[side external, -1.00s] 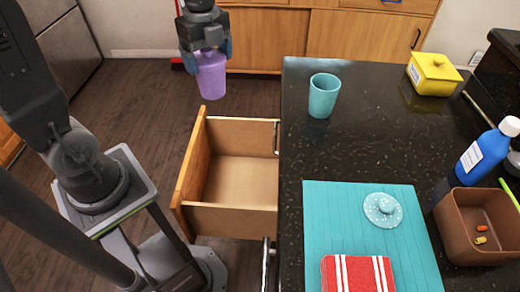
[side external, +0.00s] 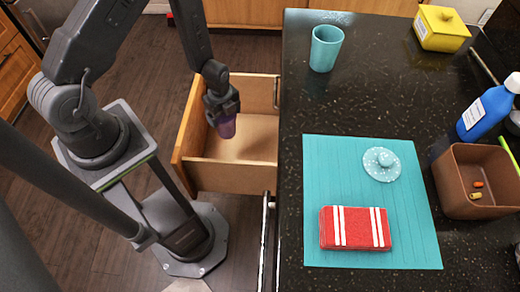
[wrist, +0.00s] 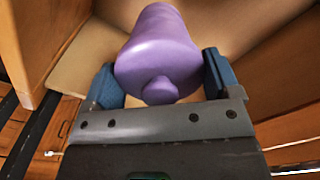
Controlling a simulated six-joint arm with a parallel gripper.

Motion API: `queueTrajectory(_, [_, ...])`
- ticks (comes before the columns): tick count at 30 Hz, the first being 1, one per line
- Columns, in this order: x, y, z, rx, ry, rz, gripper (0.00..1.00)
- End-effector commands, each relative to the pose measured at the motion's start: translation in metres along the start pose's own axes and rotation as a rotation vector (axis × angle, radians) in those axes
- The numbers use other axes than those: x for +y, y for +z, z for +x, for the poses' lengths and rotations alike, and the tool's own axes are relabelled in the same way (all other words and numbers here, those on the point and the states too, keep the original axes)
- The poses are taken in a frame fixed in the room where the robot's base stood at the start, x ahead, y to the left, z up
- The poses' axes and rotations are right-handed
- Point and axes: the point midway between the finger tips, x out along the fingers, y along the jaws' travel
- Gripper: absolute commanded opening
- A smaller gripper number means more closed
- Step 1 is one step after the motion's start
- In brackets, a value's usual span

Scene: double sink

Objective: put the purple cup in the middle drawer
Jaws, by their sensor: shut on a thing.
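The purple cup (side external: 227,126) is held in my gripper (side external: 222,108), with the fingers on either side of it. In the wrist view the cup (wrist: 158,55) fills the space between the blue finger pads of my gripper (wrist: 160,85). The open wooden drawer (side external: 225,178) extends left from the counter. In the side view the cup and gripper are over the drawer's opening, and the drawer's floor and walls show around them. My arm hides part of the drawer's far side. I cannot tell whether the cup touches the drawer floor.
The dark counter (side external: 420,100) right of the drawer holds a teal cup (side external: 325,48), a yellow box (side external: 441,28), a teal mat (side external: 320,190) with a red striped cloth (side external: 355,229) and a dotted lid (side external: 381,164), a brown bin (side external: 470,207) and a blue bottle (side external: 487,106).

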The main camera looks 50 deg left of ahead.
Motion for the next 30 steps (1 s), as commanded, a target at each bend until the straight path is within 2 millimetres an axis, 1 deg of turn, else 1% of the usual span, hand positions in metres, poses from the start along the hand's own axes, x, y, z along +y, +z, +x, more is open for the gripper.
queueTrajectory(1, [0.002, 0.000, 0.016, 0.000, 0.005, 0.000, 0.48])
queueTrajectory(3, [0.001, 0.000, 0.032, 0.000, 0.003, 0.001, 0.48])
queueTrajectory(6, [0.001, 0.000, 0.050, 0.000, 0.002, 0.001, 0.48])
queueTrajectory(13, [0.000, 0.000, 0.077, 0.001, 0.001, 0.001, 0.48])
queueTrajectory(19, [0.000, 0.000, 0.113, 0.001, 0.001, 0.000, 0.48])
queueTrajectory(21, [0.000, 0.000, 0.121, 0.001, 0.001, 0.001, 0.48])
queueTrajectory(26, [0.000, 0.000, 0.134, 0.001, 0.000, 0.001, 0.48])
queueTrajectory(30, [0.000, 0.000, 0.156, 0.001, 0.001, 0.001, 0.48])
